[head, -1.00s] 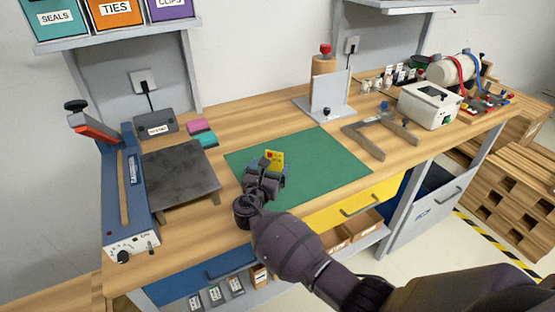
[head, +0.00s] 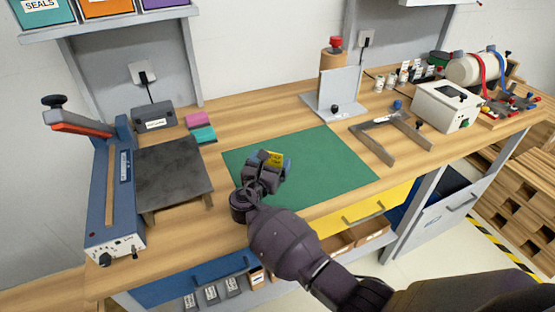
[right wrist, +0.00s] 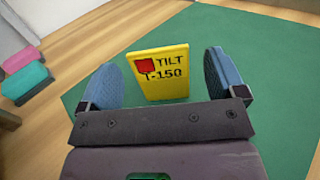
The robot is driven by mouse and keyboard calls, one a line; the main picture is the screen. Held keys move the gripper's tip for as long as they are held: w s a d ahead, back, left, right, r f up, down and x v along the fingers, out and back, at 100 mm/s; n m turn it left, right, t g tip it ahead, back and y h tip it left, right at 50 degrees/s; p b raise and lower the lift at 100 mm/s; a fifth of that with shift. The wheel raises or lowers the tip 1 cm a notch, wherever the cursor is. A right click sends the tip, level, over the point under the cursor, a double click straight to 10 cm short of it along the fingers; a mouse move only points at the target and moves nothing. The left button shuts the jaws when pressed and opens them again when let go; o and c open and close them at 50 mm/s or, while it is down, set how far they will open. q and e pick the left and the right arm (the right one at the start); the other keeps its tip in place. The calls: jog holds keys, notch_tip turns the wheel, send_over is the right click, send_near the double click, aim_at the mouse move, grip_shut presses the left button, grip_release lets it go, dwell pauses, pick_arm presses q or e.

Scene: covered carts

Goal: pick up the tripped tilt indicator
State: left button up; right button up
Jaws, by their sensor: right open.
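The tilt indicator (head: 276,157) is a small yellow plate. In the right wrist view the tilt indicator (right wrist: 165,82) stands upright on the green mat (right wrist: 285,125), with a red square and the text "TILT T-150". My left gripper is not in view.
A blue sealer (head: 123,175) and a dark plate stand (head: 172,170) are on the left. Pink and teal blocks (head: 200,127) lie behind the stand. A grey upright bracket (head: 338,90), a grey U-shaped frame (head: 375,150) and a white box (head: 443,108) stand to the right. The mat's right part is clear.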

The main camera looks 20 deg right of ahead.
jog(key=shift+w+d, duration=0.15)
jog(key=shift+c, duration=1)
jog(key=c, duration=0.9)
jog(key=shift+o, duration=0.2)
jog(key=shift+r, duration=0.65)
notch_tip(320, 180, up, 23)
jog(key=a+n+t+y+p, duration=0.3)
jog(key=y, duration=0.2)
jog(key=s+d+f+n+y, duration=0.2)
jog(key=s+d+f+y, duration=0.1)
jog(key=s+f, duration=0.3)
jog(key=s+d+f+n+y, duration=0.2)
jog(key=s+d+f, duration=0.3)
jog(key=s, duration=0.6)
notch_tip(320, 180, down, 2)
jog(key=shift+s+d+f+t+y, duration=0.1)
jog(key=shift+s+d+t+y, duration=0.1)
jog(key=shift+t+y, duration=0.15)
